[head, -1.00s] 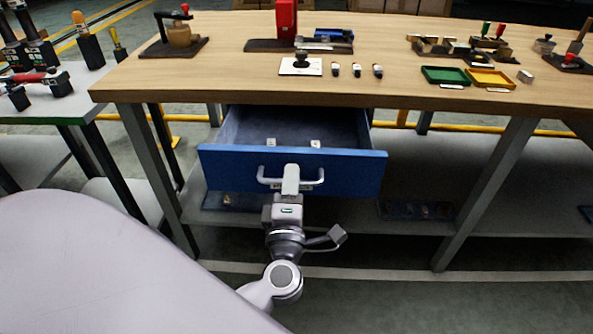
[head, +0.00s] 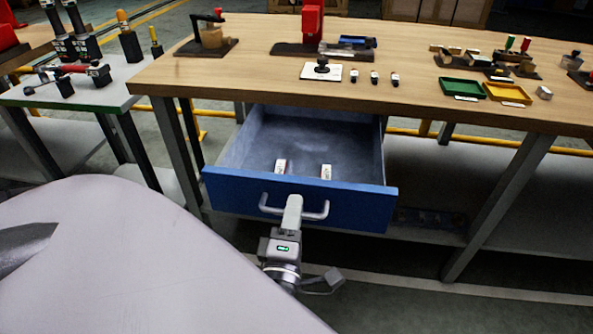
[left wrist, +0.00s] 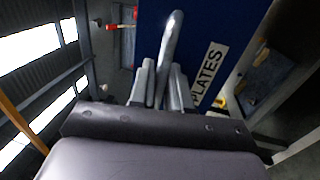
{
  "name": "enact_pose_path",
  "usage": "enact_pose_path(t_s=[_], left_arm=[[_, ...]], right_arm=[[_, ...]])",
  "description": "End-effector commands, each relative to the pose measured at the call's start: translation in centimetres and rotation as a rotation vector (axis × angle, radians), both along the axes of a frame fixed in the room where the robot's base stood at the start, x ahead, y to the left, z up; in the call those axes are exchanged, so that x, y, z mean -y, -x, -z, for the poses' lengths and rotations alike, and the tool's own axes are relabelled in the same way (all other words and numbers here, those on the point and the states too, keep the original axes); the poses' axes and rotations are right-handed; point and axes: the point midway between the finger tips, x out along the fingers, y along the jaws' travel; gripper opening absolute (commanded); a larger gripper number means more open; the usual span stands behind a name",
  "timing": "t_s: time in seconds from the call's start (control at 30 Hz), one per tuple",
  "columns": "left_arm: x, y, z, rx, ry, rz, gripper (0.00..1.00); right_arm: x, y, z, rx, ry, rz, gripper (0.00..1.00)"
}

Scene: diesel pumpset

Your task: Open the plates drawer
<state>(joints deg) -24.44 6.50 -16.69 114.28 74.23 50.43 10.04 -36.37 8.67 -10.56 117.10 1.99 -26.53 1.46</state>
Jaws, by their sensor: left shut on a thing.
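The blue plates drawer (head: 350,207) hangs under the wooden workbench and stands well open, its inside showing. Two small pale pieces (head: 326,172) lie in it near the front panel. A light bar handle (head: 318,211) runs across the drawer front. My left gripper (head: 293,205) is shut on the handle near its middle. In the left wrist view the fingers of my left gripper (left wrist: 164,88) close around the handle (left wrist: 171,45), beside a white label reading PLATES (left wrist: 208,74) on the blue front. My right gripper is not in view.
The workbench top (head: 270,75) holds a red tool (head: 312,20), a green tray (head: 460,88), a yellow tray (head: 507,93) and several small parts. A second table (head: 90,88) with tools stands at the left. Bench legs flank the drawer. Floor shows at the lower right.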

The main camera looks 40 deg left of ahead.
Motion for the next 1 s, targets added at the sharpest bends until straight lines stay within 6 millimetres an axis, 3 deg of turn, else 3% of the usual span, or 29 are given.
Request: enact_pose_path(t_s=[0.27, 0.3, 0.33, 1.0], left_arm=[[0.06, 0.02, 0.06, -0.002, 0.001, 0.002, 0.00], [0.06, 0.02, 0.06, -0.002, 0.001, 0.002, 0.20], [0.06, 0.02, 0.06, -0.002, 0.001, 0.002, 0.30], [0.28, -0.18, 0.24, -0.001, 0.000, 0.002, 0.30]], right_arm=[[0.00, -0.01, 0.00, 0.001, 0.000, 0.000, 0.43], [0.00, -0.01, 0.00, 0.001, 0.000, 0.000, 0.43], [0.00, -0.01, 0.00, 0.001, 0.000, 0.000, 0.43], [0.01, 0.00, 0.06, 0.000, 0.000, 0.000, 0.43]])
